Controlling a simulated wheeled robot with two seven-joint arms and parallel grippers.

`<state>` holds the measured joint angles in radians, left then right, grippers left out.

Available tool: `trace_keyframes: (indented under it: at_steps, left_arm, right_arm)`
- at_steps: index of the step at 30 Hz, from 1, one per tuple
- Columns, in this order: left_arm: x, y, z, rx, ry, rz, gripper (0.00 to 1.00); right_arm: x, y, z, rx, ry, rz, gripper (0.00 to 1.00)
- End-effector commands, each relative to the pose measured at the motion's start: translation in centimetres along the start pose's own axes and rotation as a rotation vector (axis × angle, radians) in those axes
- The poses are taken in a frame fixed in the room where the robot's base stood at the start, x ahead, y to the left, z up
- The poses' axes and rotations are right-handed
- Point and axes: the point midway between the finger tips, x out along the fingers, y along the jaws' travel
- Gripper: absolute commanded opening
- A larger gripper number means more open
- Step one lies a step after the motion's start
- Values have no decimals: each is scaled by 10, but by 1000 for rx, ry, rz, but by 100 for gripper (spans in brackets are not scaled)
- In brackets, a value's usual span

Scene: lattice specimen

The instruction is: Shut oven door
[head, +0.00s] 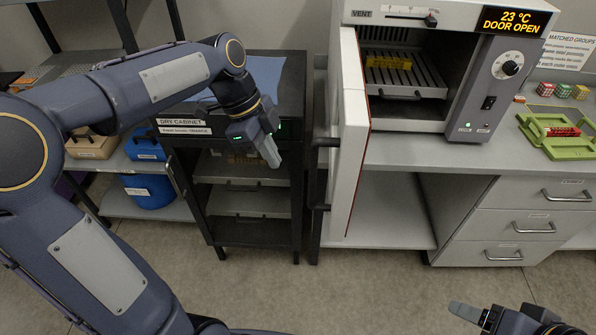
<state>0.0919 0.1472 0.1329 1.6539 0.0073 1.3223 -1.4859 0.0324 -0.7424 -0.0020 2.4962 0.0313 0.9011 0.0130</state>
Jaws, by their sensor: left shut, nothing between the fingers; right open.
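The oven (465,75) stands on the bench at the upper right. Its display reads 23 °C and DOOR OPEN. The oven door (351,135) hangs open on the left side, swung toward me and seen nearly edge-on. A dark handle (322,170) is on the door's left face. A yellow object (388,63) lies on a rack inside the oven. My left gripper (272,152) is shut and empty, left of the door and apart from it, in front of the dry cabinet. My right gripper (468,312) is low at the bottom right, far from the door.
The dry cabinet (232,128) stands left of the oven door. Blue containers (150,190) sit on a shelf further left. A green rack (560,135) and small patterned cubes (562,91) are on the bench (475,160) at right. Drawers are below it. The floor in front is clear.

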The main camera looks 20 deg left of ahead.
Motion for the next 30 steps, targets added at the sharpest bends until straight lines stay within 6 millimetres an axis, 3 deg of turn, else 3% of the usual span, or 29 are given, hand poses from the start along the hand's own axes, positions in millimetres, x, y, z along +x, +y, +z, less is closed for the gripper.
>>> trace_keyframes:
  at_steps: [5,9,13,30]
  left_arm:
    - [38,1,0,0,0,5,0]
    - [43,1,-23,3,0,1,0]
    - [49,0,-33,1,0,1,0]
    - [53,0,-41,-7,0,-3,0]
  right_arm:
    - [-3,-2,-2,0,0,0,70]
    - [-11,-5,-5,0,0,0,70]
    - [-13,-6,-7,0,0,0,70]
    - [-13,-6,-7,0,0,0,70]
